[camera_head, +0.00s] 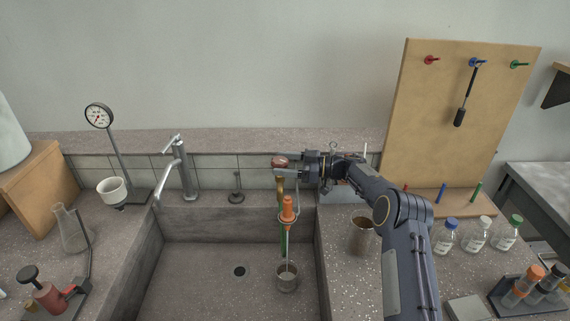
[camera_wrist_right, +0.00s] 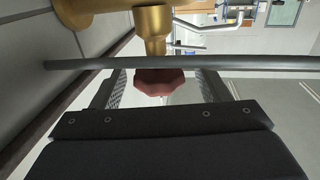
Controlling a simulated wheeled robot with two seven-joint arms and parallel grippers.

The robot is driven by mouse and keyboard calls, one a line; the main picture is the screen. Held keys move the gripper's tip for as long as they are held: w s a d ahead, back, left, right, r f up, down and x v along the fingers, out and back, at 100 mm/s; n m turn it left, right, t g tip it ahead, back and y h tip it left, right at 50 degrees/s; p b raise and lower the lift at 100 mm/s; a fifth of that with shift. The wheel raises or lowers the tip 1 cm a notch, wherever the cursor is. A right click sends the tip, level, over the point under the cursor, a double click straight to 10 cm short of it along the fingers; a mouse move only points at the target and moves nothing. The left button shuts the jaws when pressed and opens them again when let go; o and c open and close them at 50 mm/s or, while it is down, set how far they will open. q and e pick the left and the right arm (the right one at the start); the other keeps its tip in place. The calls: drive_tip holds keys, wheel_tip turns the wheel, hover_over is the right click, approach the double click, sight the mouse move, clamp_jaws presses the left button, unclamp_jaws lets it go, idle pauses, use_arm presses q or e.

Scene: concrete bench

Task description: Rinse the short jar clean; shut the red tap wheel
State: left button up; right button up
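The red tap wheel (camera_head: 280,162) sits on top of a brass tap at the back edge of the sink. It also shows in the right wrist view (camera_wrist_right: 160,82), on its brass stem. My right gripper (camera_head: 283,167) is at the wheel, with one finger on each side; a narrow gap seems to show beside each finger. A short grey jar (camera_head: 287,279) stands upright on the sink floor below the tap's orange nozzle (camera_head: 288,207). A thin pale line, perhaps water, runs down into the jar; its inside is hard to make out. My left gripper is not in view.
The sink (camera_head: 195,270) has a dark drain (camera_head: 239,271). A second, silver tap (camera_head: 182,170) stands at its left. A brownish beaker (camera_head: 361,236) stands on the right counter near my arm, with capped bottles (camera_head: 476,236) further right. A pegboard (camera_head: 440,120) rises behind them.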

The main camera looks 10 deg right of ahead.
wheel_tip(320, 180, up, 3)
drive_tip(key=shift+r, duration=0.1)
drive_tip(key=s+a+r+b, duration=0.2)
drive_tip(key=s+a+r, duration=0.1)
drive_tip(key=s+r, duration=0.6)
drive_tip(key=s, duration=0.4)
drive_tip(key=shift+s+r, duration=0.3)
drive_tip(key=shift+r, duration=0.1)
drive_tip(key=m+t+h+b, duration=0.9)
drive_tip(key=t+b, duration=0.1)
drive_tip(key=b, duration=0.3)
approach(285, 160)
drive_tip(key=a+f, duration=0.1)
drive_tip(key=a, duration=0.1)
drive_tip(key=x, duration=0.7)
drive_tip(key=shift+w+d, duration=0.1)
drive_tip(key=shift+w, duration=0.4)
